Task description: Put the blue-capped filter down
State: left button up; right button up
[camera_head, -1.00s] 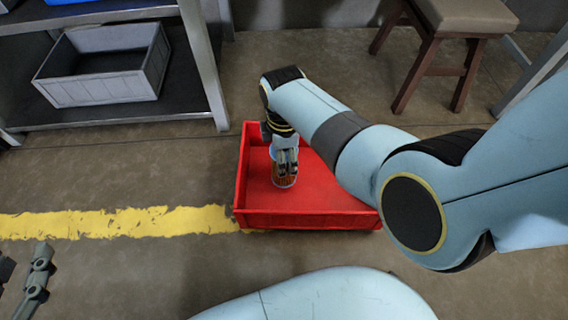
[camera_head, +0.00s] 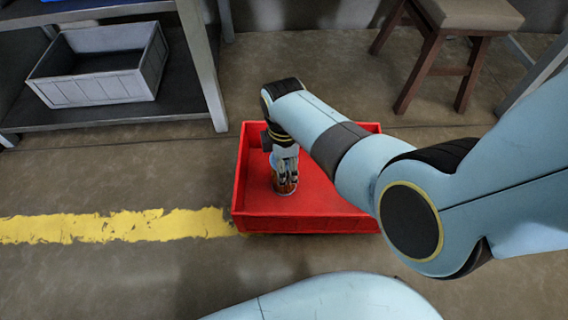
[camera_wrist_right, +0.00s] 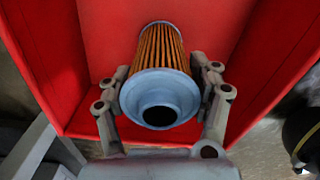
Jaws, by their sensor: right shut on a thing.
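The blue-capped filter (camera_head: 284,188) has orange pleats and a blue-grey end cap with a dark central hole. It also shows in the right wrist view (camera_wrist_right: 160,92), cap end toward the camera. My right gripper (camera_head: 287,172) is shut on the filter, one finger on each side near the cap. The filter is upright inside the red bin (camera_head: 310,222), toward its left side. Its lower end is at or close to the bin floor; contact cannot be told for certain. My left gripper is out of view.
A metal shelf (camera_head: 205,70) with a grey crate (camera_head: 105,88) stands at the back left. A brown stool (camera_head: 435,50) stands at the back right. The bin floor around the filter looks clear. A yellow line (camera_head: 120,226) crosses the floor.

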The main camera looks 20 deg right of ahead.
jog(key=o, duration=1.3)
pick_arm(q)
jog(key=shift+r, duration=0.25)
